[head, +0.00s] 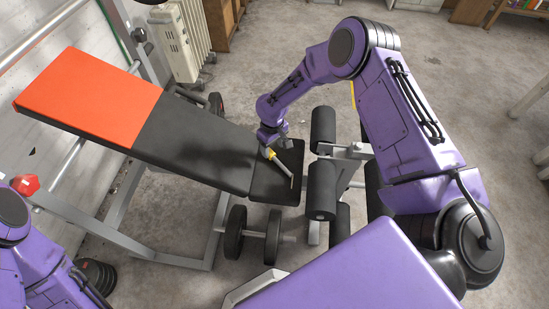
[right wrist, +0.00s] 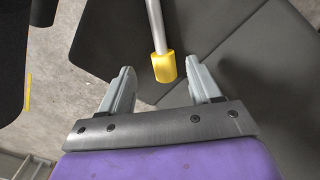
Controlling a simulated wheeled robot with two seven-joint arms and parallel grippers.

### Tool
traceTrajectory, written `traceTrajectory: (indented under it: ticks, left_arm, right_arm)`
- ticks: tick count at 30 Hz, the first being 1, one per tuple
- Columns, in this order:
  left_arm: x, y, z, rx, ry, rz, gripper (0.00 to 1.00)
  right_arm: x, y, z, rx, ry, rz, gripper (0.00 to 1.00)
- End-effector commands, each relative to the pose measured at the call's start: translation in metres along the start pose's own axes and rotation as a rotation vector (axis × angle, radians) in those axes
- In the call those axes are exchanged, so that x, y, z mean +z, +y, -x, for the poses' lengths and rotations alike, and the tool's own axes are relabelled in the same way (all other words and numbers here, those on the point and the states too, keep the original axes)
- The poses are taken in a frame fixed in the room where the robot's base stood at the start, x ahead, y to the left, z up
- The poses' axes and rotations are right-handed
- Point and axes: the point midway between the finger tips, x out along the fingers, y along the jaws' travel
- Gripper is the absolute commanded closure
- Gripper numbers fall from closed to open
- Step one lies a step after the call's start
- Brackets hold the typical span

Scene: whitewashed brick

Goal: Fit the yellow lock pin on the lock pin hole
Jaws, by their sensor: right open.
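The lock pin (head: 281,166) has a yellow head and a thin grey shaft. It lies on the small black seat pad (head: 264,187) of the bench. In the right wrist view its yellow head (right wrist: 165,67) is between the two fingers, with a gap on each side, and its shaft points away from the gripper. My right gripper (head: 268,148) is open and empty at the head end of the pin; its fingers (right wrist: 162,90) show clearly in the right wrist view. I cannot make out the lock pin hole. My left gripper is out of view.
The bench has an orange and black backrest (head: 90,92). Black foam rollers (head: 322,188) and grey frame bars stand right of the seat. Dumbbells (head: 254,235) are below it. A white radiator (head: 181,38) and a brick wall are behind. Concrete floor is open at the far right.

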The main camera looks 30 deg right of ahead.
Motion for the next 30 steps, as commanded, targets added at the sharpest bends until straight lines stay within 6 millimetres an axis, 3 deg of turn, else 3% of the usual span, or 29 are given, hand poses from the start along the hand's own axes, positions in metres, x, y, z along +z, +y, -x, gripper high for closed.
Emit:
traceTrajectory:
  ticks: [6,14,20,27,30]
  left_arm:
    - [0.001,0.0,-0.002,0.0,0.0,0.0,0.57]
    - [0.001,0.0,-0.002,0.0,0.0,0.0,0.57]
    - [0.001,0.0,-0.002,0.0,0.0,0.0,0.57]
    - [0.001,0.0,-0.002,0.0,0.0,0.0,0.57]
    - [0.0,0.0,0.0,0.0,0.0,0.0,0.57]
  right_arm:
    - [0.001,-0.004,-0.039,-0.001,-0.002,0.0,0.37]
    - [0.0,-0.004,-0.043,0.0,0.0,0.0,0.37]
    - [0.0,-0.004,-0.043,0.0,0.0,0.001,0.99]
    - [0.0,-0.004,-0.043,0.001,0.0,0.001,1.0]
    - [-0.001,-0.004,-0.033,0.001,0.002,0.002,1.0]
